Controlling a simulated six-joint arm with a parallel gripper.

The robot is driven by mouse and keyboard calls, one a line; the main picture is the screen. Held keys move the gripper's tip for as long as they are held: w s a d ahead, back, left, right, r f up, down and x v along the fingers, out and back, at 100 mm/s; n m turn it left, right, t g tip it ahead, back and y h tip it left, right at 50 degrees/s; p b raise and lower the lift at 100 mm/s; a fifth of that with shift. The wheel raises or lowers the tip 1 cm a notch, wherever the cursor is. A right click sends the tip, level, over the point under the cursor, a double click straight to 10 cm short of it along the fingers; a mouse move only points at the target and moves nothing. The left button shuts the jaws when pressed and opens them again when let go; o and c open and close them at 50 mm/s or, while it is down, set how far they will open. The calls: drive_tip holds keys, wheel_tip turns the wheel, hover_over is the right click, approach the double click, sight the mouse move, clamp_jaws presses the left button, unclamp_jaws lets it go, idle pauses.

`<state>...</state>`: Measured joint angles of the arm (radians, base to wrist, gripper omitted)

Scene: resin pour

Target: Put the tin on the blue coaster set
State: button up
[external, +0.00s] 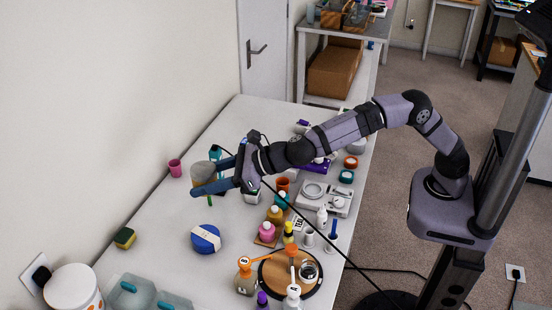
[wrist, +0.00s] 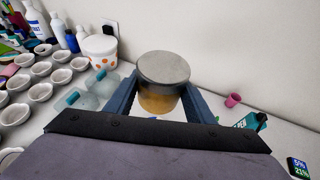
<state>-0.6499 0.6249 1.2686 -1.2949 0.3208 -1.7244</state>
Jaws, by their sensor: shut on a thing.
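A round tin with a grey lid and amber-gold side (wrist: 163,68) is between the two blue fingers of my gripper (wrist: 160,88) in the wrist view. The tin looks upright. In the external view my gripper (external: 207,178) holds the tin (external: 203,171) above the white table, partly hidden by the near finger. The blue coaster set (external: 208,241), round with a pale band across it, lies on the table below and apart from the tin, nearer the camera.
A pink cup (external: 175,168) stands near the wall. A yellow-green sponge (external: 124,237) lies to the left. Several bottles and a round wooden board (external: 272,278) crowd the table's right side. The table around the coaster set is mostly clear.

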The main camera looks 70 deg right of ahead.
sight(215, 238)
drive_tip(key=shift+f, duration=9.35)
drive_tip(key=shift+f+b, duration=0.2)
drive_tip(key=shift+b, duration=0.3)
drive_tip(key=o, duration=1.2)
drive_tip(key=shift+r+p, duration=0.2)
drive_tip(key=shift+p, duration=0.1)
drive_tip(key=shift+s+d+r+b, duration=0.15)
drive_tip(key=shift+s+b, duration=0.15)
drive_tip(key=shift+s, duration=0.15)
drive_tip(key=b+v, duration=0.3)
drive_tip(key=v, duration=0.8)
